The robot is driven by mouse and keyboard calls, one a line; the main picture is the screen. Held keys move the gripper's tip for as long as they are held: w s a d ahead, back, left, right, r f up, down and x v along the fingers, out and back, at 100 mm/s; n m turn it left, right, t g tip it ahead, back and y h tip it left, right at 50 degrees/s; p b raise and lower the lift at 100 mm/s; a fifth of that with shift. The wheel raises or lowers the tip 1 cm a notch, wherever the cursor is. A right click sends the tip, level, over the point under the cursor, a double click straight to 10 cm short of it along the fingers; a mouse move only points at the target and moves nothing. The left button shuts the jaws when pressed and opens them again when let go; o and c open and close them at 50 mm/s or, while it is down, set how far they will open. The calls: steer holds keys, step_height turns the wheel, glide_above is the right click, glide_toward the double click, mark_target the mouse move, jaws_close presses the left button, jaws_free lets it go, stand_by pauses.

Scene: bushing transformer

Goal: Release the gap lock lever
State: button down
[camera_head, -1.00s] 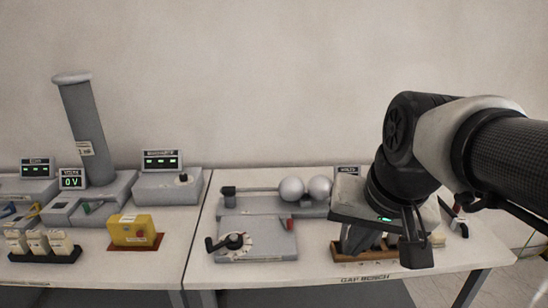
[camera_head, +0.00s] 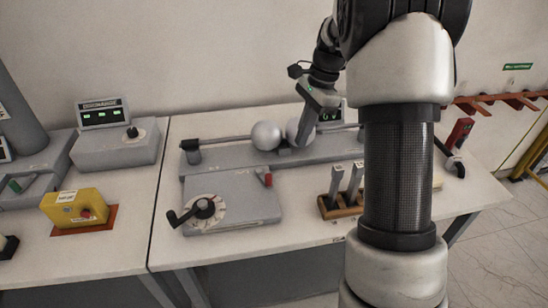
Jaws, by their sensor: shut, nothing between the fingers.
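The sphere gap has two grey balls; the left ball (camera_head: 266,136) is in plain view and the right ball (camera_head: 297,131) is partly covered by my gripper. In front of it is a grey control box (camera_head: 230,208) with a round dial and black crank (camera_head: 200,211). A small red lever (camera_head: 265,178) stands at the box's back right corner; it looks like the gap lock lever, but I cannot read a label. My gripper (camera_head: 303,138) is shut and empty. It points down at the right ball, above and to the right of the red lever. Whether it touches the ball is unclear.
A wooden rack (camera_head: 340,207) with grey upright pieces stands right of the box. My arm hides much of the table's right part. A yellow box (camera_head: 75,207) and a display unit (camera_head: 115,145) are at left. The tabletop in front of the rack is clear.

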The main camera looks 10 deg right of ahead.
stand_by(0.3)
steer(key=x, duration=0.9)
steer(key=shift+s+f, duration=0.15)
steer(key=shift+f, duration=0.2)
steer(key=a, duration=0.3)
steer(key=shift+s+a+f, duration=0.1)
steer(key=shift+s+a, duration=0.1)
steer(key=shift+s, duration=0.05)
steer(key=shift+a, duration=0.4)
steer(key=shift+s+a+m, duration=0.2)
steer(key=shift+s+m, duration=0.1)
steer(key=shift+m, duration=0.2)
steer(key=shift+s+a+m+t+p, duration=0.2)
steer(key=shift+a+m+p, duration=0.2)
steer(key=shift+m, duration=0.25)
steer(key=shift+s+a+m+t+p, duration=0.2)
steer(key=shift+s+a+m+p, duration=0.1)
steer(key=shift+m+p, duration=0.25)
steer(key=a+m+p, duration=0.2)
steer(key=m, duration=0.1)
steer(key=shift+s+m+t, duration=0.3)
steer(key=shift+t, duration=0.1)
steer(key=shift+a, duration=0.3)
